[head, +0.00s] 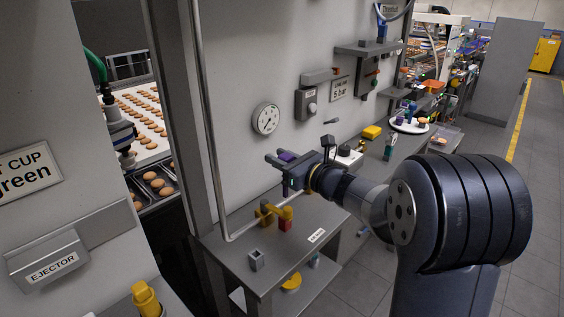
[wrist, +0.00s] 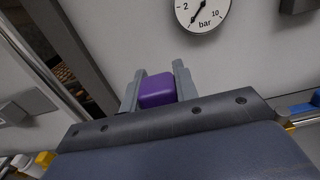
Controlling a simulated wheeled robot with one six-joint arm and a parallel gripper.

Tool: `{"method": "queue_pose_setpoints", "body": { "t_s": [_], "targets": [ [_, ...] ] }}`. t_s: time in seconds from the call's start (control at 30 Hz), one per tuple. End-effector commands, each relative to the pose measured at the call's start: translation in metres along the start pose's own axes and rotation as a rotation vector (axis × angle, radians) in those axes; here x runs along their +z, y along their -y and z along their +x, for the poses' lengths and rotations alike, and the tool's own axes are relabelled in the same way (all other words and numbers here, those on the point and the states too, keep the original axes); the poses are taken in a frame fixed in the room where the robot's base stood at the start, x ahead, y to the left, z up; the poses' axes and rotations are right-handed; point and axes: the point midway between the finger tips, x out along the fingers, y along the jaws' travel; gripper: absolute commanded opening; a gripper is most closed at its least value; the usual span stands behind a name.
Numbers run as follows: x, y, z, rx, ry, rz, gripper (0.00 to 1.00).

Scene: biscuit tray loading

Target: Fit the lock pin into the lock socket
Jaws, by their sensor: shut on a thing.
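My gripper (head: 278,157) is shut on a purple block-shaped piece (head: 287,156), held in the air in front of the wall above the grey bench. In the wrist view the purple piece (wrist: 157,92) sits between both fingers; I take it to be the lock pin, though its lower part is hidden. A small grey block with a dark square opening (head: 257,260) stands on the near end of the bench, below and left of my gripper, apart from it. It looks like the lock socket.
A gauge (head: 266,118) is on the wall. A metal post (head: 212,130) rises at the bench's left. A white plate (head: 409,125) lies farther back.

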Motion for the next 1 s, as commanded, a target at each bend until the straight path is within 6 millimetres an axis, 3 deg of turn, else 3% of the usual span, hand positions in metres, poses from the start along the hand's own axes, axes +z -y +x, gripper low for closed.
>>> {"method": "queue_pose_setpoints", "body": {
  "t_s": [0.4, 1.0],
  "targets": [
    [-0.002, 0.0, 0.0, 0.0, 0.001, 0.0, 0.06],
    [-0.054, 0.0, 0.0, 0.0, 0.0, 0.001, 0.06]
  ]
}}
